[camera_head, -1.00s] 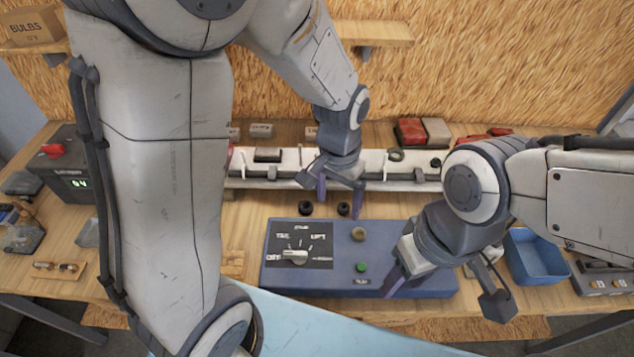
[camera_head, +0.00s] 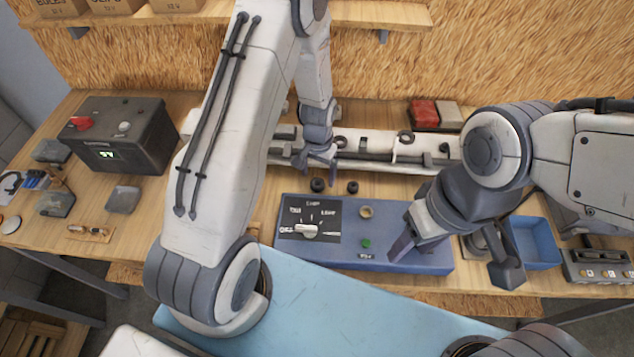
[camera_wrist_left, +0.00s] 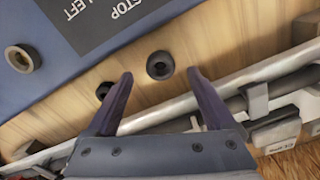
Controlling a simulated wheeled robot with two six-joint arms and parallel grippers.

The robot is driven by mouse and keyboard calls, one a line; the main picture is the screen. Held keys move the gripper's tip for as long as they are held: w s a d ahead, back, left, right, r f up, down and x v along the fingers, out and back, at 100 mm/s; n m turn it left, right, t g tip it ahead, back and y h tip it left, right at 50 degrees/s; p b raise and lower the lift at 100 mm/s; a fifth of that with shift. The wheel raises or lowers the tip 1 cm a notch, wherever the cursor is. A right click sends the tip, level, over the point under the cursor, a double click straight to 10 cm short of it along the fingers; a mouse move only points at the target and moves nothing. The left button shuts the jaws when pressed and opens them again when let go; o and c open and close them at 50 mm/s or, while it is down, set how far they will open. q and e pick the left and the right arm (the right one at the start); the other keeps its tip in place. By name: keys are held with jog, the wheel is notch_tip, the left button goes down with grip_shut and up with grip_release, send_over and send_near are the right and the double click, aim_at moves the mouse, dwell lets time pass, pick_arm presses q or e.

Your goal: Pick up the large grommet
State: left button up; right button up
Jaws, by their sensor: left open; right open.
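Two black rubber grommets lie on the wooden bench between the blue control panel and the pale rail. The left one, seemingly the large grommet (camera_head: 318,185), also shows in the left wrist view (camera_wrist_left: 160,65), with a dark central hole. The smaller grommet (camera_head: 352,187) is to its right and is partly behind a finger in the left wrist view (camera_wrist_left: 103,90). My left gripper (camera_head: 318,166) is open and empty, its fingertips on either side of the large grommet in the wrist picture, apparently above it. My right gripper (camera_head: 452,264) is open over the panel's right end.
The blue control panel (camera_head: 385,252) has a knob, a tan ring and a green button. The pale rail (camera_head: 375,150) runs behind the grommets. A blue bin (camera_head: 533,243) stands right, a dark power box (camera_head: 120,135) left. Bench left of the panel is fairly clear.

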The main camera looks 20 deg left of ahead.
aim_at(318, 184)
pick_arm(q)
notch_tip(318, 184, down, 3)
jog(key=shift+s+f+p, duration=0.1)
jog(key=shift+p, duration=0.65)
jog(key=shift+f, duration=0.45)
jog(key=c, duration=1)
jog(key=shift+c, duration=0.3)
jog(key=shift+r, duration=0.1)
